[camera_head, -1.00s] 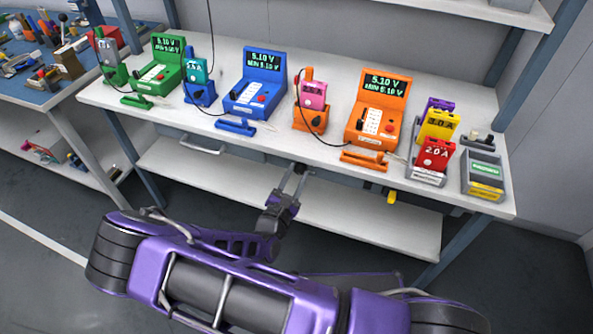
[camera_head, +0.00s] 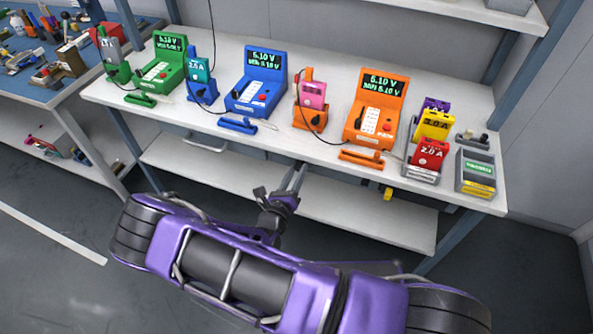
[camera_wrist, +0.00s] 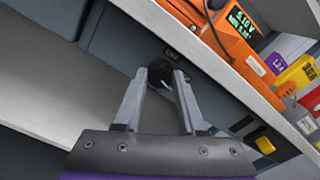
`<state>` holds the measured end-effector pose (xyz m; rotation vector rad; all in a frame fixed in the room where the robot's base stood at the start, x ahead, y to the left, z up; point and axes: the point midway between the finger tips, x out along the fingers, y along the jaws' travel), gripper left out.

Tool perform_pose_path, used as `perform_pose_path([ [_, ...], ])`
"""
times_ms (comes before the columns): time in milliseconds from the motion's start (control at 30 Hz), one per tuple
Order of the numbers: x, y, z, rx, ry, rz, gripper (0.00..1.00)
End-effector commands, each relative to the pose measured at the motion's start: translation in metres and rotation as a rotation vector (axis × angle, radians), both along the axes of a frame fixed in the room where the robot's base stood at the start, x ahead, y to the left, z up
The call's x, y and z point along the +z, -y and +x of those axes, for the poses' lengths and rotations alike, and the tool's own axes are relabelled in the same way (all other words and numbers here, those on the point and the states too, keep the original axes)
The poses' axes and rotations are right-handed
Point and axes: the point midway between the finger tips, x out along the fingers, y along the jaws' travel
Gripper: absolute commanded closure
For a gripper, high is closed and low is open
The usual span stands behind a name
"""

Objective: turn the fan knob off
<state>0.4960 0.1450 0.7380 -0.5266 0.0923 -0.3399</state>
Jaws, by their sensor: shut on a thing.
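The fan knob (camera_wrist: 160,72) is a small dark round knob on the grey panel under the workbench's front edge. In the wrist view it sits between my two fingertips, and a small dark label is just beyond it. My gripper (camera_wrist: 161,78) is shut on the knob, with one finger on each side. In the head view my gripper (camera_head: 294,178) reaches under the bench front, below the gap between the blue and orange testers. The knob cannot be made out in that view, and its pointer direction is not clear in the wrist view.
The white bench (camera_head: 330,148) overhangs close to my gripper. On it stand a green tester (camera_head: 158,70), a blue tester (camera_head: 255,90), an orange tester (camera_head: 375,115) and coloured cells. A yellow part (camera_head: 388,193) hangs under the bench to the right. A lower shelf (camera_head: 350,208) lies below.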

Motion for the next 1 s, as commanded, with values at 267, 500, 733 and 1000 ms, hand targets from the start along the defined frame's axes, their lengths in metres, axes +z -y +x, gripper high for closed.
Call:
perform_pose_path([
  [267, -0.0005, -0.0003, -0.0005, 0.001, -0.091, -0.247, 1.00],
  [500, -0.0008, -0.0001, -0.0007, 0.000, -0.169, -0.462, 1.00],
  [733, -0.0010, -0.0001, -0.0007, 0.000, -0.243, -0.667, 1.00],
  [1000, -0.0011, -0.0001, -0.0007, 0.001, -0.331, -0.907, 1.00],
])
